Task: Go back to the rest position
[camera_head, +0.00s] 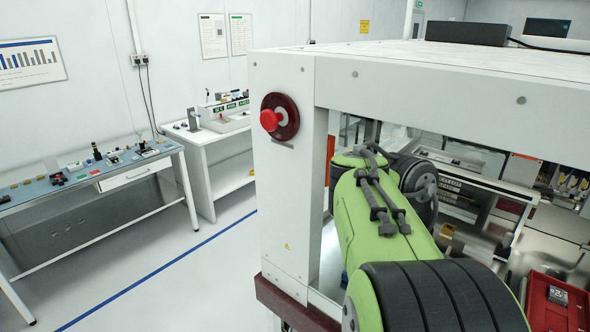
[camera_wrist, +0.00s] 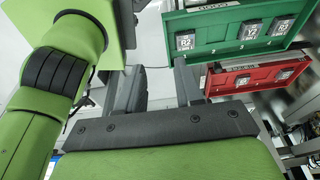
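My green arm reaches through the opening of the white machine frame (camera_head: 286,200) in the head view. Its far end is hidden there, so my gripper does not show clearly in that view. In the wrist view my gripper (camera_wrist: 157,78) has its two dark fingers apart, with nothing between them. A green tray (camera_wrist: 208,52) with labelled square chips is at the upper right in the wrist view, beyond the right finger. A red tray (camera_wrist: 240,80) with chips lies just below it in that picture.
A red emergency button (camera_head: 271,120) sits on the machine's corner post, left of my arm. A red bin (camera_head: 541,313) is at the head view's lower right. A blue-topped workbench (camera_head: 35,199) stands at the left. Open floor (camera_head: 150,265) lies between bench and machine.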

